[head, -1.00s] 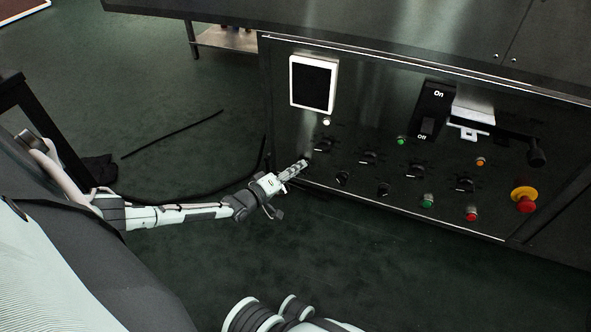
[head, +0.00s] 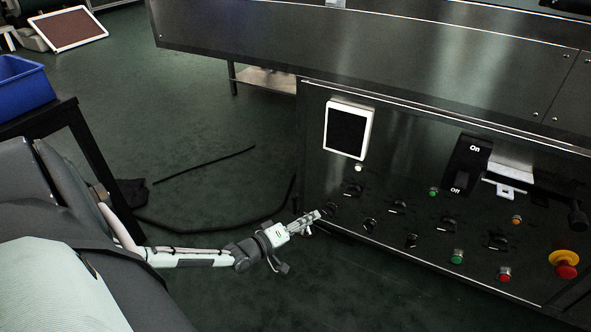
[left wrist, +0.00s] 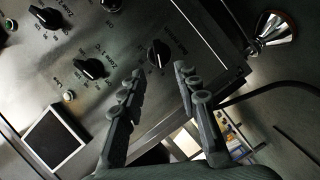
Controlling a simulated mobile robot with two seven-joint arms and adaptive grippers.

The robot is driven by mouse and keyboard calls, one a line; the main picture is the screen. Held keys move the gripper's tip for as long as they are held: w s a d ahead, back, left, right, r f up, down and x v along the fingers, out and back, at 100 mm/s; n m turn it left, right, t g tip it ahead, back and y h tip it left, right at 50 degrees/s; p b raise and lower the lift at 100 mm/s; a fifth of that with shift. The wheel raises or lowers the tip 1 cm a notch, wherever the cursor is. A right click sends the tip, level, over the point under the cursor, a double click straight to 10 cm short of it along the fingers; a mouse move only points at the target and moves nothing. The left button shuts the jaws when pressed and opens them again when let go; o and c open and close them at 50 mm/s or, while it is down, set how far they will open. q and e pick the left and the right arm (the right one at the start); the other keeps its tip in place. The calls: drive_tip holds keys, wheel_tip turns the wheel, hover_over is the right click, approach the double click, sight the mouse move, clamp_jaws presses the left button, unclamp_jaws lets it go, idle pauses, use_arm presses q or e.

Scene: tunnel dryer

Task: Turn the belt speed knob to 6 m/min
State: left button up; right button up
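The dark control panel (head: 400,150) carries several black knobs. One knob (left wrist: 160,53) with a printed dial shows in the left wrist view, in line with the gap between my fingertips and a little beyond them. Its label is too blurred to read surely, and I cannot read its setting. In the head view this knob (head: 332,209) is at the panel's lower left end, right by my fingertips. My left gripper (head: 317,215) is open and empty; both fingers show in the left wrist view (left wrist: 157,73), apart from each other. My right gripper is out of view.
Other knobs (left wrist: 93,68) sit close by on the panel. A white-framed screen (head: 348,130), a red emergency button (head: 564,262) and an On/Off switch (head: 463,180) are also on it. A blue bin (head: 22,85) stands at left. Floor left of the panel is mostly clear.

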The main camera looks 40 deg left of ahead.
use_arm(q)
drive_tip(key=v, duration=0.5)
drive_tip(key=shift+s+r, duration=0.1)
drive_tip(key=shift+s, duration=0.1)
idle(0.3)
